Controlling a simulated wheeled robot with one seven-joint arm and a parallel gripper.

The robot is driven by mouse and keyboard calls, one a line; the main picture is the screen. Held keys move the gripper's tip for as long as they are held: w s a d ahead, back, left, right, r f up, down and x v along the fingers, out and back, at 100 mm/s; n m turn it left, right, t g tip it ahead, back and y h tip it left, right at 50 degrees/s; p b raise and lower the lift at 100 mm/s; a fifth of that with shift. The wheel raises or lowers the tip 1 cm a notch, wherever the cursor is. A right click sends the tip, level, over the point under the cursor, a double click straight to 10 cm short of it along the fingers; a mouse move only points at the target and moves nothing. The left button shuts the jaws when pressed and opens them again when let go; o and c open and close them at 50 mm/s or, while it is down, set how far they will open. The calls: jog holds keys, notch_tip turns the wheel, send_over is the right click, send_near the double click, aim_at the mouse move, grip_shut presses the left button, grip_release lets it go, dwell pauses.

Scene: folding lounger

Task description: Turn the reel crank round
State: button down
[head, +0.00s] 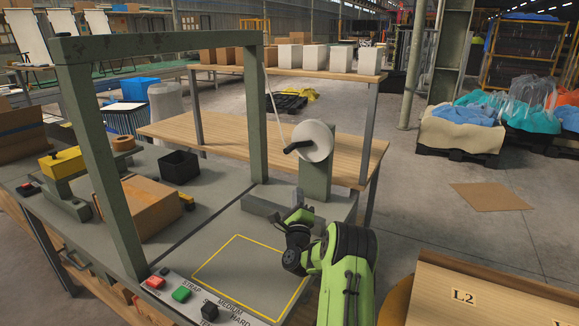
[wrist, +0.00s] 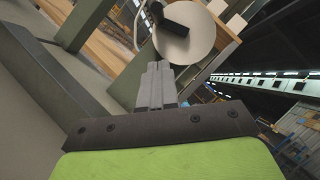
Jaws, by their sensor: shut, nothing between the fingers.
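The reel is a white disc (head: 316,140) on a green-grey post (head: 317,178) at the right of the bench. Its black crank (head: 298,146) sticks out from the front of the disc towards the left. In the head view my wrist mostly hides the fingers.
A green-grey frame (head: 102,140) arches over the bench. A cardboard box (head: 139,207) sits under it. Red and green buttons (head: 181,293) line the front edge. A grey block (head: 268,201) lies by the post. A wooden table (head: 235,137) stands behind.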

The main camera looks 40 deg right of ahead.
jog(key=w+a+r+x, duration=0.1)
jog(key=a+x, duration=0.1)
jog(key=x, duration=1)
jog(key=shift+w+r+p, duration=0.35)
jog(key=shift+w+r, duration=0.05)
jog(key=shift+w+a+r+b, duration=0.1)
jog(key=shift+w+r+b, duration=0.3)
jog(key=shift+w+a+r, duration=0.15)
jog(key=shift+w+r, duration=0.05)
jog(key=shift+r, duration=0.3)
jog(key=shift+w+a+r, duration=0.15)
jog(key=shift+w+r, duration=0.05)
jog(key=shift+r, duration=0.35)
